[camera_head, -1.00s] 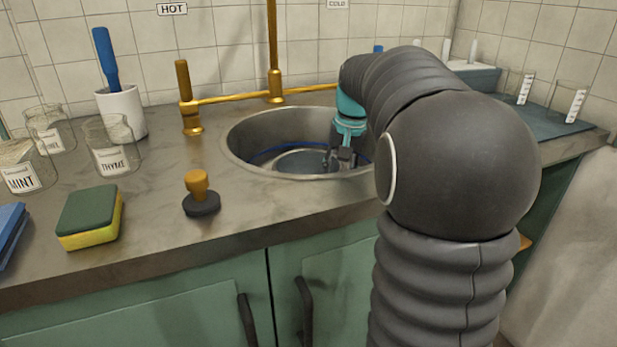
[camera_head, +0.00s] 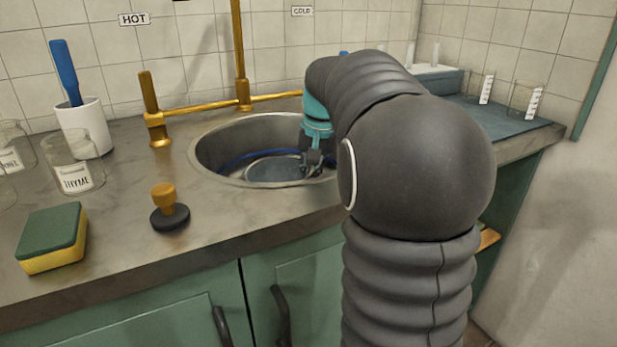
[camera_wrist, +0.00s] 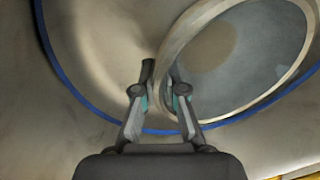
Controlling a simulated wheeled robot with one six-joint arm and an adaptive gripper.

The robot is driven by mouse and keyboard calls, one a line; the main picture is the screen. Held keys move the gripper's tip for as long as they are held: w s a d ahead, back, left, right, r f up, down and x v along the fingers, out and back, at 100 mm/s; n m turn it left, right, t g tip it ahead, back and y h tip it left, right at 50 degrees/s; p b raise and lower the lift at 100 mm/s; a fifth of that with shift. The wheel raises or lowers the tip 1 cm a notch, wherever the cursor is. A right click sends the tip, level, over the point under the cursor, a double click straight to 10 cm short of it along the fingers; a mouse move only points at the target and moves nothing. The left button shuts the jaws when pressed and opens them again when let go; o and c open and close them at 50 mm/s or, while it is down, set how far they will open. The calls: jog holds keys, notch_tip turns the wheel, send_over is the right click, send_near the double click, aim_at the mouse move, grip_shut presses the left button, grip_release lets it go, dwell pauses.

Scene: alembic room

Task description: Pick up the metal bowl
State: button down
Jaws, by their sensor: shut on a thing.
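The metal bowl (camera_head: 280,171) is in the round sink (camera_head: 222,137); only part of it shows above the sink's near rim. In the wrist view the bowl (camera_wrist: 235,55) lies at the upper right, tilted in the picture, with a pale rim and grey inside. My gripper (camera_head: 313,166) reaches down into the sink at the bowl's right side. In the wrist view my gripper (camera_wrist: 160,88) is shut on the bowl's rim, with one finger on each side of the wall. The bowl's underside is hidden.
A blue ring (camera_wrist: 75,92) runs around the sink's inside. A brass tap (camera_head: 241,70) stands behind the sink. A black stopper with a wooden knob (camera_head: 168,212), a sponge (camera_head: 52,235) and a thyme jar (camera_head: 75,175) stand left of the sink.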

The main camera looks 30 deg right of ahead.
notch_tip(320, 180, up, 17)
dwell(1.5)
jog(key=shift+r, duration=0.15)
jog(key=shift+r+g+h, duration=0.15)
jog(key=shift+g+h, duration=0.6)
jog(key=shift+h, duration=0.3)
jog(key=shift+r+g+h, duration=0.15)
jog(key=shift+g+h, duration=0.6)
jog(key=shift+h, duration=0.3)
jog(key=shift+r+t+y, duration=0.2)
jog(key=shift+t+y, duration=1.3)
jog(key=shift+y, duration=0.6)
